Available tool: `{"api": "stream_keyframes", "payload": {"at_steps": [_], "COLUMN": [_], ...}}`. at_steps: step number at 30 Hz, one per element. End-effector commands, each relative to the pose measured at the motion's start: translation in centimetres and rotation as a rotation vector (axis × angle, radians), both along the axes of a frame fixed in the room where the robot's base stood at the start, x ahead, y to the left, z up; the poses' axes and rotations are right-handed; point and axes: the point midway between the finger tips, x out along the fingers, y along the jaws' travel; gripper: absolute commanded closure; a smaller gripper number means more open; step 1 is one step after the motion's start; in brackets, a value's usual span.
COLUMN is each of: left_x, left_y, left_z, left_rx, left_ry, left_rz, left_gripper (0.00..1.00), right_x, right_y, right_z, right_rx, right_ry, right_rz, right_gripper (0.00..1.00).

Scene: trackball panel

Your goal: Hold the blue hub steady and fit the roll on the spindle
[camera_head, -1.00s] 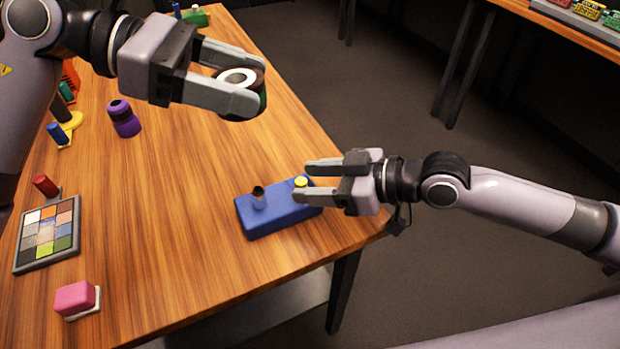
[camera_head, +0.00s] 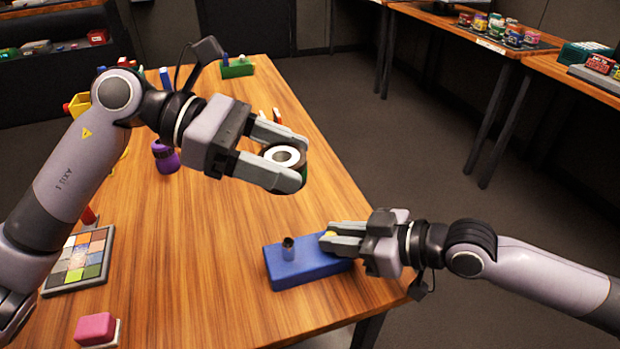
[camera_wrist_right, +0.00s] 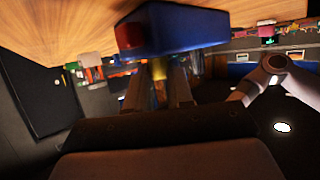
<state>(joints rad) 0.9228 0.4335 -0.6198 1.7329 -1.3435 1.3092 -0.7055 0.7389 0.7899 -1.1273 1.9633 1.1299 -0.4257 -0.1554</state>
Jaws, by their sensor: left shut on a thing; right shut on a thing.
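The blue hub (camera_head: 300,272) is a long block lying near the table's right front edge, with a short grey, dark-topped spindle (camera_head: 289,250) standing on its left part. My right gripper (camera_head: 330,239) is shut on the yellow knob at the hub's right end. In the right wrist view the hub (camera_wrist_right: 185,32) lies just beyond the fingers, with the yellow knob (camera_wrist_right: 160,72) between them. My left gripper (camera_head: 292,158) is shut on the roll (camera_head: 283,156), a white ring with a dark outer side. It holds the roll in the air above the table, higher than the spindle and apart from it.
A purple bottle (camera_head: 166,158), a colour chart (camera_head: 78,262) and a pink block (camera_head: 96,329) stand on the left of the table. A green block (camera_head: 237,69) sits at the far end. The wood between the chart and the hub is clear.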

Motion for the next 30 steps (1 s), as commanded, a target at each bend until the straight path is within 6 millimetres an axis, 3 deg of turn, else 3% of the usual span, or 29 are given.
{"api": "stream_keyframes", "payload": {"at_steps": [3,9,30], "left_x": [0.0,-0.3,-0.4], "left_y": [0.0,0.0,0.0], "left_z": [-3.8,-8.1,-14.3], "left_rx": [-0.001,0.002,0.003], "left_ry": [0.010,0.005,0.003], "left_rz": [0.001,0.000,0.000], "left_gripper": [0.68,0.68,0.68], "right_x": [0.0,0.0,0.0], "right_y": [0.0,0.0,0.0], "right_z": [0.0,0.0,0.1], "right_rx": [0.001,0.001,0.001], "right_ry": [0.000,0.000,0.000], "right_rz": [0.000,0.000,0.000], "right_gripper": [1.00,1.00,1.00]}}
